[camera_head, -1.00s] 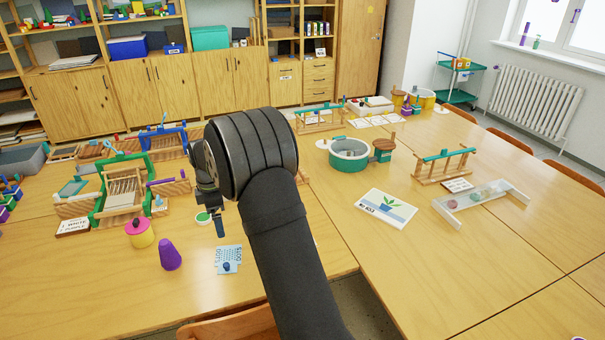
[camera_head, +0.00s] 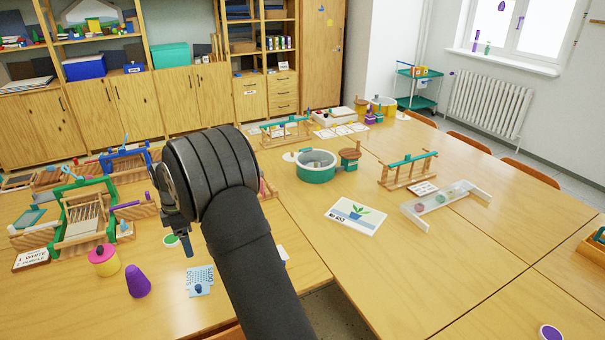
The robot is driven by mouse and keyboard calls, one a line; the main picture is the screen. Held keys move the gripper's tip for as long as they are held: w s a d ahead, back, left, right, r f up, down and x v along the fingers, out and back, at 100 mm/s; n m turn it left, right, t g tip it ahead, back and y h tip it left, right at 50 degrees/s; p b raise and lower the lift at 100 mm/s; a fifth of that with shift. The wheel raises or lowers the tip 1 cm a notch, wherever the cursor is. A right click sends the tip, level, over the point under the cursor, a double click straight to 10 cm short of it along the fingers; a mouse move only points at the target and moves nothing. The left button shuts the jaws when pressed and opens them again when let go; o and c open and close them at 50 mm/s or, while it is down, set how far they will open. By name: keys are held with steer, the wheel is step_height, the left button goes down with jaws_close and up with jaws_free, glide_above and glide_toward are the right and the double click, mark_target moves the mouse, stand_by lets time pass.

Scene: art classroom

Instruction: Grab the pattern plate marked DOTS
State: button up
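The light blue pattern plate (camera_head: 207,275) lies flat on the table at the lower left. It has rows of dots, a dark blue knob on top, and small lettering along its right edge that seems to read DOTS. My gripper (camera_head: 188,248) hangs above the table, a little behind the plate in the picture and apart from it. Its fingers are seen edge-on, so their opening is hidden. Nothing shows held in it. My dark arm covers the table just right of the plate.
A purple cone (camera_head: 138,282) and a pink-lidded yellow pot (camera_head: 103,261) stand left of the plate. A small green-rimmed dish (camera_head: 170,240) is beside my gripper. A green-framed loom (camera_head: 84,215) stands farther left.

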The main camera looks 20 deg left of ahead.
steer(key=m, duration=1.9)
glide_above(198, 287)
steer(key=f, duration=1.1)
steer(key=shift+w+a+f, duration=0.15)
steer(key=shift+w+f, duration=0.05)
steer(key=shift+f, duration=0.2)
steer(key=shift+s+f, duration=0.2)
steer(key=shift+f, duration=2.55)
steer(key=c, duration=1.1)
